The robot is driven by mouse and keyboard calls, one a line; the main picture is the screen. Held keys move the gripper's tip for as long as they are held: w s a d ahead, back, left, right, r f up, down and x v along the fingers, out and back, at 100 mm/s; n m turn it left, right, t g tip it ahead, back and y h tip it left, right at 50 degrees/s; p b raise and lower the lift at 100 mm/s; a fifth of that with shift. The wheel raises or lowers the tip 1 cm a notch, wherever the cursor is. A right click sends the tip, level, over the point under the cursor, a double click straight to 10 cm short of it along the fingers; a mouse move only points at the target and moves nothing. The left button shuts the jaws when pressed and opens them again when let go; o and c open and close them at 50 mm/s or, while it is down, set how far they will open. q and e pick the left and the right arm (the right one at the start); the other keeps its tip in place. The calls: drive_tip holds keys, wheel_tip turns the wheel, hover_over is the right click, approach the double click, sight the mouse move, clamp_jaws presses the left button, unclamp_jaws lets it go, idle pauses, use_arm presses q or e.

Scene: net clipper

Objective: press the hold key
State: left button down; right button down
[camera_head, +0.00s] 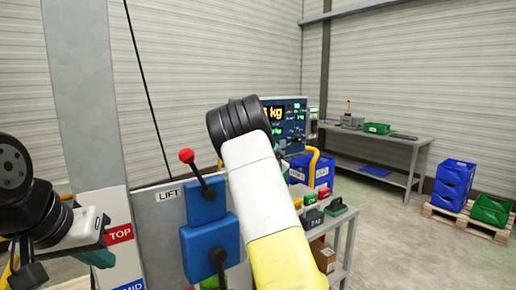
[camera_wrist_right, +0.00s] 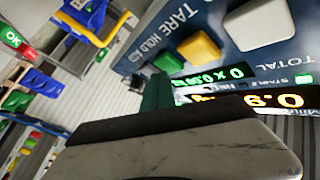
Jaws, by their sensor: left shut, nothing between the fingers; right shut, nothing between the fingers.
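The scale's control panel (camera_wrist_right: 225,25) fills the upper right of the right wrist view, tilted. It carries a white key (camera_wrist_right: 262,22), a yellow key (camera_wrist_right: 198,47) and a green key (camera_wrist_right: 168,62). The labels TARE and HOLD run beside them; the yellow key appears to be the one by HOLD. My right gripper (camera_wrist_right: 157,85) is shut and empty, its dark green tip close to the green key; contact cannot be told. In the head view my right arm hides that gripper and part of the scale display (camera_head: 285,115). My left gripper (camera_head: 98,255) is shut and empty at lower left.
A lift control with blue boxes (camera_head: 208,240) and a red-knobbed lever (camera_head: 187,156) stands left of my right arm. A grey post (camera_head: 85,90) rises beside my left gripper. A workbench (camera_head: 375,140) and blue crates (camera_head: 455,180) stand at right, with open floor before them.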

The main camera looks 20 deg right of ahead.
drive_tip(key=shift+w+a, duration=0.15)
drive_tip(key=shift+w, duration=0.3)
idle(0.6)
drive_tip(key=shift+s, duration=0.1)
drive_tip(key=shift+s+d, duration=0.25)
drive_tip(key=shift+s, duration=0.45)
drive_tip(key=shift+s, duration=0.1)
drive_tip(key=s, duration=0.1)
drive_tip(key=s+d, duration=0.1)
drive_tip(key=s, duration=0.2)
drive_tip(key=shift+s+d, duration=0.25)
drive_tip(key=shift+d, duration=0.1)
drive_tip(key=shift+s, duration=0.1)
idle(0.5)
